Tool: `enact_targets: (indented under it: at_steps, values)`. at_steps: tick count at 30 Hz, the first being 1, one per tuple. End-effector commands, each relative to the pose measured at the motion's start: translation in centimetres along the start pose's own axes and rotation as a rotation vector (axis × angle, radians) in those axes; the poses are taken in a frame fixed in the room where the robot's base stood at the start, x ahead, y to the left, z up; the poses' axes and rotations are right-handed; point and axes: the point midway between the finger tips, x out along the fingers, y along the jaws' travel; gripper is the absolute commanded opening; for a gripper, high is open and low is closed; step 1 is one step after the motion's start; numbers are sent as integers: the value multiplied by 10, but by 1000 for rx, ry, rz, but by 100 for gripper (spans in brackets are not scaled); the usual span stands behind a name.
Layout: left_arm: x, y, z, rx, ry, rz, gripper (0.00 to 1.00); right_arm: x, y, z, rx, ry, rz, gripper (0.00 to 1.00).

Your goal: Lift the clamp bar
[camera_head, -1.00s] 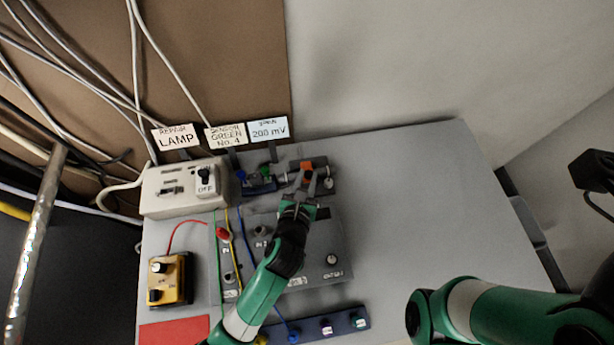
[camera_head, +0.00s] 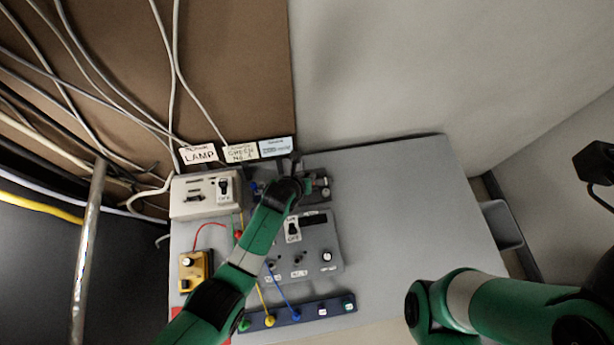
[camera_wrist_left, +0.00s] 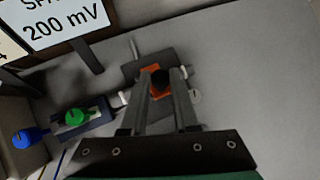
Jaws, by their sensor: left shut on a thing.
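The clamp device (camera_wrist_left: 137,70) is a dark block with an orange part, which I take to be the clamp bar (camera_wrist_left: 153,91), and a black knob on it. In the left wrist view, the two fingers of my left gripper (camera_wrist_left: 161,78) are shut on the orange part, one on each side. In the head view my left gripper (camera_head: 287,168) covers the orange part, and only the right end of the device (camera_head: 323,190) shows. I cannot tell whether the bar is raised. My right arm shows at the lower right; its gripper is out of view.
A beige switch box (camera_head: 200,208) stands left of the clamp. A grey panel (camera_head: 318,262) with a switch and knobs lies nearer. A blue socket strip (camera_head: 335,308), a yellow box (camera_head: 190,272) and coloured wires surround it. Sign cards (camera_head: 240,152) stand behind. The table's right side is clear.

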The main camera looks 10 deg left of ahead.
Motion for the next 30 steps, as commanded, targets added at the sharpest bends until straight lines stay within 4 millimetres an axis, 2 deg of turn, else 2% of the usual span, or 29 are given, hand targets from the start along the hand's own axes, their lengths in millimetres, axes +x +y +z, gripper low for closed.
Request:
enact_targets:
  at_steps: [18, 19, 23, 24, 30]
  values:
    - [1, 1, 4, -21, 52, -8, 0, 0, 0, 0, 0, 0, 0, 50]
    - [1, 1, 4, -21, 52, -8, 32, 0, 0, 0, 0, 0, 0, 50]
    - [1, 1, 4, -20, 51, -8, 55, 0, 0, 0, 0, 0, 0, 50]
    - [1, 1, 4, -20, 51, -8, 59, 0, 0, 0, 0, 0, 0, 50]
    - [1, 1, 4, -20, 51, -8, 59, 0, 0, 0, 0, 0, 0, 50]
